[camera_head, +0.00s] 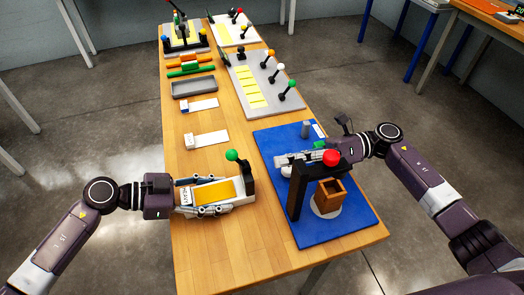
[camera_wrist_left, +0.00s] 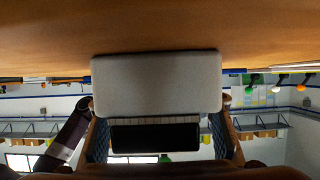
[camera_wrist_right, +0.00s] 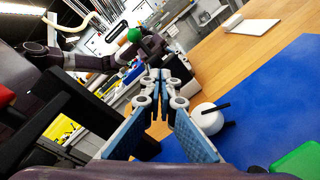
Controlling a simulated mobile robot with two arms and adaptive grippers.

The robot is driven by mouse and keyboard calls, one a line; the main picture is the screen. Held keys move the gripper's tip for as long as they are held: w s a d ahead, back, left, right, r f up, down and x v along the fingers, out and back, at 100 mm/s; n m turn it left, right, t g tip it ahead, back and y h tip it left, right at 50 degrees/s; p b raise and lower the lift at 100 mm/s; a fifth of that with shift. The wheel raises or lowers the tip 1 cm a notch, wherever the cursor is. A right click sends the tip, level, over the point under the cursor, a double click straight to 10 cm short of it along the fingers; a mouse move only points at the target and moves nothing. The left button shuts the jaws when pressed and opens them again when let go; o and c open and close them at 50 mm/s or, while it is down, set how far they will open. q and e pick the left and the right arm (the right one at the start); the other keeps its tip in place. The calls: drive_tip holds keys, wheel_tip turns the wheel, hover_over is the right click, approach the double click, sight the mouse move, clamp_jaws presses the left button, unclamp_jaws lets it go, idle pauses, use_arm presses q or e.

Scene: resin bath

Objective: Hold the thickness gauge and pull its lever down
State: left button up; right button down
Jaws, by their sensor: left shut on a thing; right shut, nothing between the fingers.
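The thickness gauge (camera_head: 211,190) lies on the table's near left part, with a white body, a yellow top and a black upright at its right end. Its lever ends in a green ball (camera_head: 232,155), raised above the body; the ball also shows in the right wrist view (camera_wrist_right: 134,34). My left gripper (camera_head: 228,203) is shut around the gauge, a finger along its near side; in the left wrist view the white body (camera_wrist_left: 157,82) sits between the fingers. My right gripper (camera_head: 284,160) is shut and empty above the blue mat, right of the green ball and apart from it.
Lever boards (camera_head: 271,92) and a grey tray (camera_head: 194,87) stand farther back.

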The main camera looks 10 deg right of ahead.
drive_tip(key=shift+d+f, duration=0.8)
drive_tip(key=shift+d, duration=0.1)
use_arm(q)
drive_tip(key=o, duration=1.5)
drive_tip(key=shift+a, duration=0.1)
